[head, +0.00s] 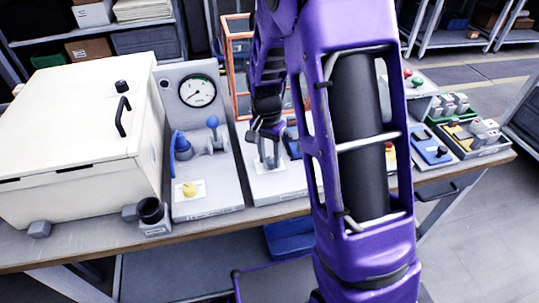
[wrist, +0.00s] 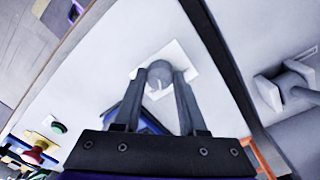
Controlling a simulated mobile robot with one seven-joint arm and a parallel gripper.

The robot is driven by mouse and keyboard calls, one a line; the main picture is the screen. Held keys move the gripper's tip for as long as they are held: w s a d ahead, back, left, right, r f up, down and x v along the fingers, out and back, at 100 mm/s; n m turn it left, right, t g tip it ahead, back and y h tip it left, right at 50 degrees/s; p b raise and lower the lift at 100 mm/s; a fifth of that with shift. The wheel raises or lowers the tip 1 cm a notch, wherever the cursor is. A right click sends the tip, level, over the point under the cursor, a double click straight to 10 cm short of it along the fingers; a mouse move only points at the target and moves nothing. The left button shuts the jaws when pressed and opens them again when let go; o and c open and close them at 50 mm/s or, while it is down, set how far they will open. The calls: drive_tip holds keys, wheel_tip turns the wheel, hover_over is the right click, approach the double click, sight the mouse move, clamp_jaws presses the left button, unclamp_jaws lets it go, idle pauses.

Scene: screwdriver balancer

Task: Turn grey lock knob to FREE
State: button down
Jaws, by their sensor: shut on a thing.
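The grey lock knob (wrist: 159,73) sits on a white plate (wrist: 183,57) on a pale panel in the wrist view. A small light pointer mark shows on its face; any lettering is too small to read. My gripper (wrist: 160,76) has its two dark fingers on either side of the knob, shut on it. In the head view my gripper (head: 270,163) reaches down to the pale panel (head: 283,188) at the middle of the bench. There the fingers largely hide the knob.
A large cream box (head: 75,135) is further left. An orange frame (head: 238,66) rises behind. Blue clamp units (head: 433,147) stand right. My arm hides part of the bench.

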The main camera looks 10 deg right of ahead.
sight(267, 158)
drive_tip(key=shift+m+p, duration=0.3)
drive_tip(key=shift+m, duration=0.9)
drive_tip(key=shift+c, duration=2.3)
unclamp_jaws()
drive_tip(key=shift+r, duration=0.1)
wheel_tip(267, 158, up, 17)
drive_tip(key=p, duration=0.2)
drive_tip(key=shift+w+a+r, duration=0.15)
drive_tip(key=shift+w+a, duration=0.1)
drive_tip(key=shift+w, duration=0.1)
